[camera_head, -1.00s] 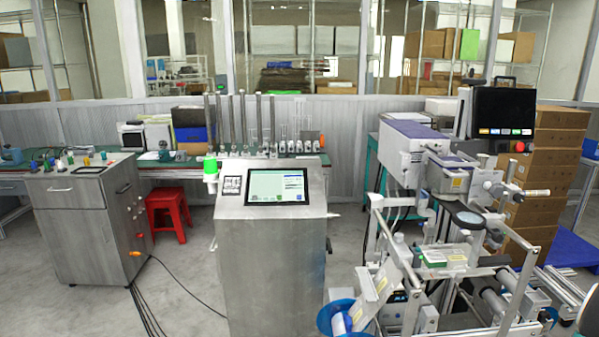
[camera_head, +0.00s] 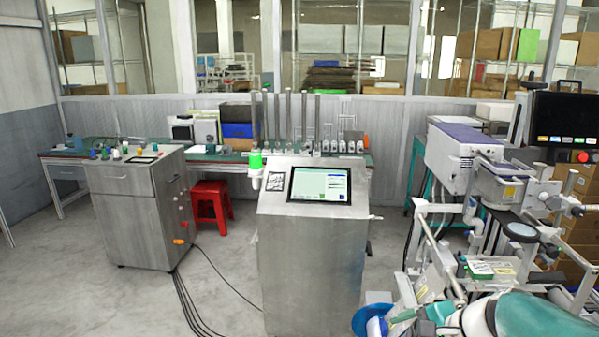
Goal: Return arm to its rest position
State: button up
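My arm (camera_head: 540,316) shows at the bottom right as a rounded teal and white part, in front of the labelling machine. It reaches leftward along the bottom edge. What looks like my gripper (camera_head: 408,319) is at its left end, with small teal and white pieces close to the blue reel (camera_head: 367,321). The reel is partly cut off by the frame's bottom edge. I cannot tell whether the gripper touches the reel or whether its fingers are open. I see nothing clearly held.
A steel console (camera_head: 310,250) with a screen stands in the middle. A grey cabinet (camera_head: 135,215) and a red stool (camera_head: 211,202) stand to its left, with black cables on the floor. The labelling machine (camera_head: 465,160) fills the right. Open floor lies at the lower left.

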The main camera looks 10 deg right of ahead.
jog(key=s+a+r+n+h, duration=0.4)
jog(key=s+a+n, duration=0.4)
jog(key=n, duration=0.6)
jog(key=shift+a+r+n+h, duration=0.3)
jog(key=shift+a+r, duration=0.05)
jog(key=shift+a, duration=0.75)
